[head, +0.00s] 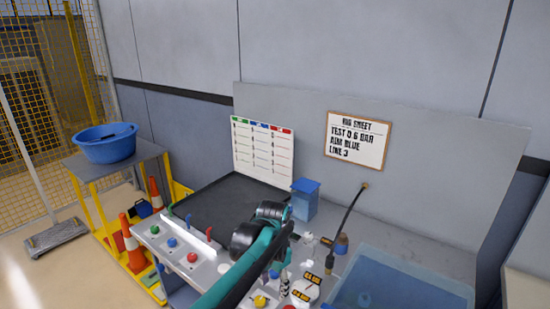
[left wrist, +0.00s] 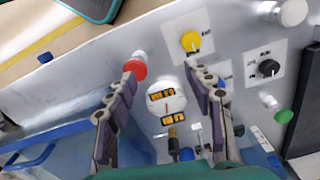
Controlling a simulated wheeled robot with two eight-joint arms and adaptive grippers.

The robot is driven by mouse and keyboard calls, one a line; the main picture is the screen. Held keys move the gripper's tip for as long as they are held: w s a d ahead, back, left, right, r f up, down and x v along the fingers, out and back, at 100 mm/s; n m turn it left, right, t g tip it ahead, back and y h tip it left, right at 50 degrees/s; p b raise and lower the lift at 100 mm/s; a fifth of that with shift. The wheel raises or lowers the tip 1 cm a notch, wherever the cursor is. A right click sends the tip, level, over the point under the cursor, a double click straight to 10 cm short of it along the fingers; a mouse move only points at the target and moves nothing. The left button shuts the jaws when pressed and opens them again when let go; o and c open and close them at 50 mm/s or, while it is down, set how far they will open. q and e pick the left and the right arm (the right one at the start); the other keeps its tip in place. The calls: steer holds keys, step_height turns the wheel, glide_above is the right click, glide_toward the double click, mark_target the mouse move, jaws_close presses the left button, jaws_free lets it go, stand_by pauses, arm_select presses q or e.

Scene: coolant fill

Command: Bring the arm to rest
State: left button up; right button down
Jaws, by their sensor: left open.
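My left arm (head: 236,274) reaches in over the front of the bench in the head view. In the left wrist view my left gripper (left wrist: 162,72) is open, with nothing between its fingers. Its fingers stand above the control panel, with a round white gauge (left wrist: 166,103) seen between and beyond them. A red knob (left wrist: 135,68) shows by one fingertip and a yellow knob (left wrist: 190,41) by the other. I cannot tell whether the fingertips touch anything. My right gripper is in neither view.
A clear blue tank (head: 420,292) stands at the bench's right front, near a black hose (head: 346,225). A blue container (head: 305,200) stands at the back. A black knob (left wrist: 267,68) and green knob (left wrist: 284,116) lie right of the gripper. A blue basin (head: 106,145) sits on the left stand.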

arm_select(q)
steer(key=s+a+r+n+t, duration=0.4)
steer(key=s+a+n, duration=0.1)
steer(key=s+a, duration=0.5)
steer(key=s+a+f+n+t, duration=0.3)
steer(key=s+a+n, duration=0.1)
steer(key=s+a, duration=0.3)
steer(key=shift+s+a+f, duration=0.25)
steer(key=shift+s, duration=0.45)
